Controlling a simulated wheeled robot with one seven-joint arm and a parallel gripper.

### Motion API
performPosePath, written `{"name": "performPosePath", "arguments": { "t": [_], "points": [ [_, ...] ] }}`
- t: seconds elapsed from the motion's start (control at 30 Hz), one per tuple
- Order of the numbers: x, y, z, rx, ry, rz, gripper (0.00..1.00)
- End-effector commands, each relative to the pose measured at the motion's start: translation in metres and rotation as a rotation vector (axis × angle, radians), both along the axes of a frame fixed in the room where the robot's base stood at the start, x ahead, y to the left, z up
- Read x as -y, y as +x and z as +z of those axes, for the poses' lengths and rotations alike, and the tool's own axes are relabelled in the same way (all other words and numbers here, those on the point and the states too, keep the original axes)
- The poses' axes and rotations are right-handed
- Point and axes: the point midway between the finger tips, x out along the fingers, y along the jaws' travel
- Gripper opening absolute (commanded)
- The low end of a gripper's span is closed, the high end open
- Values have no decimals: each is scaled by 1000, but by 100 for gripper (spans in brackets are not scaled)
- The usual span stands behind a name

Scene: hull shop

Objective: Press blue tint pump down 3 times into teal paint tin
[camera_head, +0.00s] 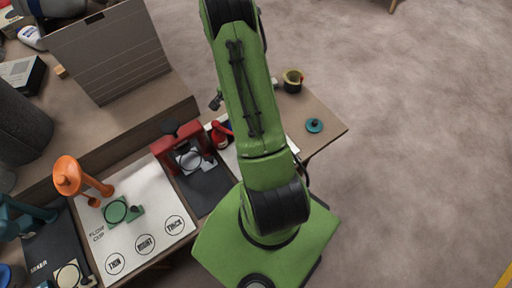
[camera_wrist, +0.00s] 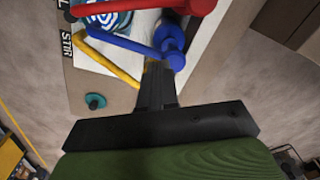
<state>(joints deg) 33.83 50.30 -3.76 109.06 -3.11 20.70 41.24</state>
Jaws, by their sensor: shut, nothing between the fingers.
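In the wrist view, the blue tint pump (camera_wrist: 171,43) stands with its long blue spout reaching left toward the paint tin. The tin (camera_wrist: 118,14) is cut off by the top edge; blue and white swirls show in it. My gripper (camera_wrist: 157,66) is shut and empty. Its black fingertips are just below the blue pump head in the picture; I cannot tell whether they touch it. A red pump (camera_wrist: 199,6) and a yellow spout (camera_wrist: 112,57) lie on either side. A teal lid (camera_wrist: 95,101) lies on the bench. In the head view, my arm hides the tin and the blue pump.
In the head view, the teal lid (camera_head: 314,125) and a tape roll (camera_head: 292,78) lie at the bench's right end. A red stand (camera_head: 183,146), an orange stand (camera_head: 72,178) and a white flow-cup mat (camera_head: 136,213) are to the left. Open floor is on the right.

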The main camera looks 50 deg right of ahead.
Motion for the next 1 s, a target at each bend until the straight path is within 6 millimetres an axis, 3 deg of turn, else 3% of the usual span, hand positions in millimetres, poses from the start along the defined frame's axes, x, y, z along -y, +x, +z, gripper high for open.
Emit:
{"name": "performPosePath", "arguments": {
  "t": [0.53, 1.0],
  "points": [
    [0, -1, 60, 1, -1, 0, 0],
    [0, -1, 59, 0, 0, 0, 0]
  ]
}}
